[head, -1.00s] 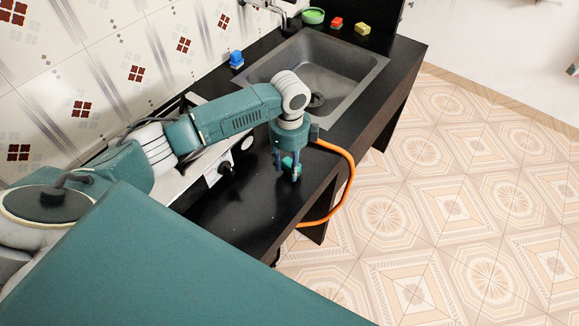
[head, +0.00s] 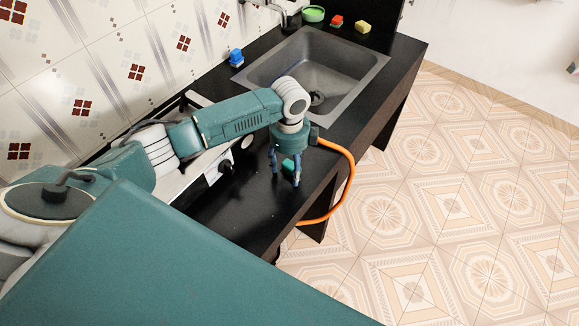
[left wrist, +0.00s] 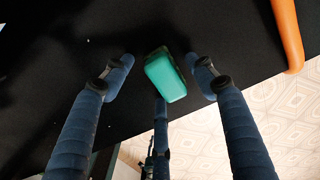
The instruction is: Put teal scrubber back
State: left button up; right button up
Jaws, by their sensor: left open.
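The teal scrubber (head: 288,165) is at the black counter, under my left gripper (head: 285,174), and partly hidden by its fingers in the head view. In the left wrist view the teal scrubber (left wrist: 165,77) shows as a small block with a darker side, near the counter edge. The fingers of my left gripper (left wrist: 160,66) are spread apart around it, with visible gaps on both sides. The gripper is open and points down. My right gripper is not in view.
The sink (head: 318,72) lies beyond my left arm. A blue scrubber (head: 236,57) stands left of it. A green bowl (head: 313,14), a red sponge (head: 337,21) and a yellow sponge (head: 363,27) are behind the sink. An orange hose (head: 350,180) loops from my wrist over the counter edge.

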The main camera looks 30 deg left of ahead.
aim_at(290, 166)
pick_arm(q)
notch_tip(290, 166, up, 12)
jog(key=b, duration=0.1)
jog(key=shift+b, duration=0.3)
dwell(0.4)
